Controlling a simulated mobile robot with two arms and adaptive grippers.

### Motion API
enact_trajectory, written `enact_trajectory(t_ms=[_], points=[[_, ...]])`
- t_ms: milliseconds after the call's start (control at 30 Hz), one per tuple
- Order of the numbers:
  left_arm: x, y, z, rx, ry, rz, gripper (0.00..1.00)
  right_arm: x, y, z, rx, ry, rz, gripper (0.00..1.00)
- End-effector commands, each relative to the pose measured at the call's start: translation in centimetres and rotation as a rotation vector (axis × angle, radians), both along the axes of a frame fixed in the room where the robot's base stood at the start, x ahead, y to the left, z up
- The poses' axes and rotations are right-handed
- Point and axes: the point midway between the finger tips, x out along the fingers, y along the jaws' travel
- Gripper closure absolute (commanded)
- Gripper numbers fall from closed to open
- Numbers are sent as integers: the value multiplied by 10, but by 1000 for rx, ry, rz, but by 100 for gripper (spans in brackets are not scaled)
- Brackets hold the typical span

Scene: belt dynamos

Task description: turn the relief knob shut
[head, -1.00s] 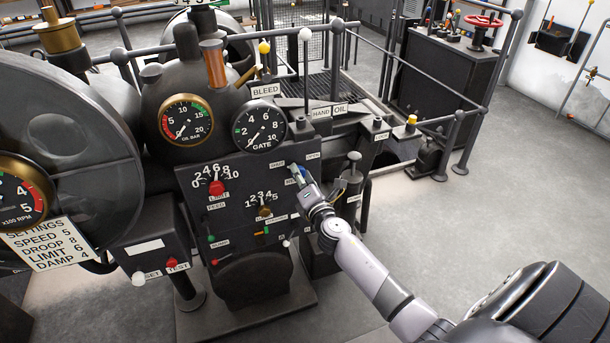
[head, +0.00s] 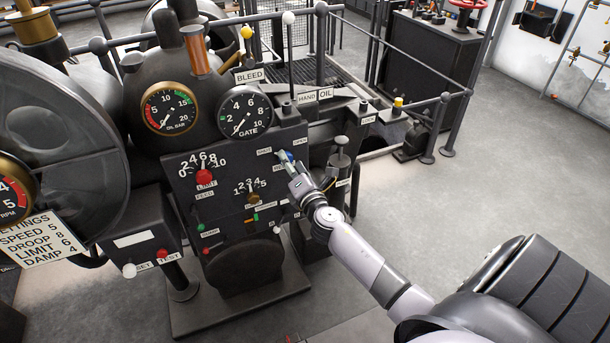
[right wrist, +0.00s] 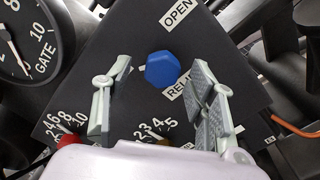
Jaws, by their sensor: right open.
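The relief knob (right wrist: 162,70) is blue and faceted, on the dark sloping panel, with a partly hidden label starting "REL" beside it and an "OPEN" label near it. In the head view the knob (head: 284,156) shows small at the panel's upper right, partly covered by my gripper. My right gripper (head: 291,172) is at the knob, its arm reaching in from the lower right. In the right wrist view its fingers (right wrist: 158,95) are spread wide, one on each side of the knob, with gaps showing and no visible contact. My left gripper is not in view.
A red limit knob (head: 204,177) and a brass knob (head: 253,197) sit left on the same panel (head: 225,225). The gate gauge (head: 245,111) is above. A plunger post (head: 340,160) stands close to the right of my gripper. Open floor lies right.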

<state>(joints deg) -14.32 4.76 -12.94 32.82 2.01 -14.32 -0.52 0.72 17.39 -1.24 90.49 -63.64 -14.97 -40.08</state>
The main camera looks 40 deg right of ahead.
Motion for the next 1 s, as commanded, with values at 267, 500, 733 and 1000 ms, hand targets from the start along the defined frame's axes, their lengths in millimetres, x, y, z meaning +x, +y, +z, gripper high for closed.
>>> enact_trajectory(t_ms=[267,500,733,1000], points=[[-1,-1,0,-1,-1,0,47,-60,14,1,1,1,0,48],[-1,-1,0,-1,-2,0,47,-93,21,3,-1,-2,0,48],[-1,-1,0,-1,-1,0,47,-99,22,4,-5,-3,0,48],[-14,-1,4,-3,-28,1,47,-99,22,3,-5,-3,0,48]])
